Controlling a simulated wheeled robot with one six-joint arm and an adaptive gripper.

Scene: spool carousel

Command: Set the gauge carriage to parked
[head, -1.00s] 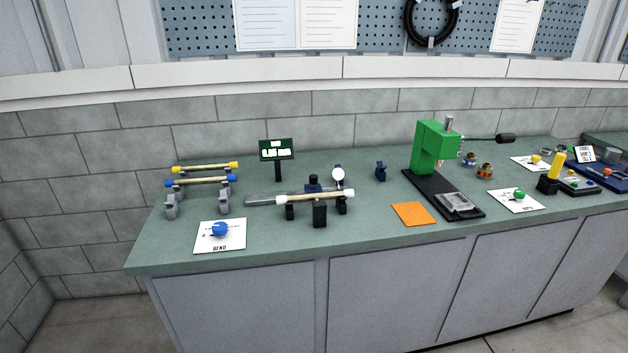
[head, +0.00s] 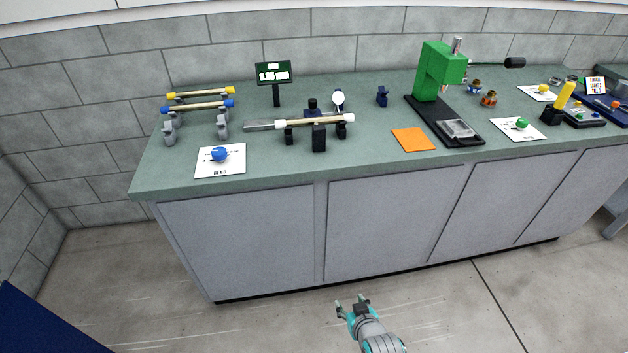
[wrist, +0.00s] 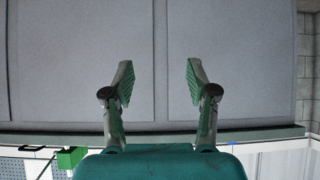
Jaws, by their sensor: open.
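On the counter a grey rail (head: 259,126) carries a gauge fixture, with a rod with white ends (head: 300,122) resting on black supports (head: 319,139). My gripper (head: 351,303) is open and empty, low in front of the cabinet and well away from the fixture. In the wrist view my gripper (wrist: 159,80) has its fingers wide apart, with cabinet doors behind them.
A small display (head: 273,73) stands behind the rail. A blue knob (head: 219,154) on a white card is front left, and rods on grey stands (head: 222,126) are at left. An orange square (head: 413,140) and green press (head: 439,70) are right. The counter's front edge lies above my gripper.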

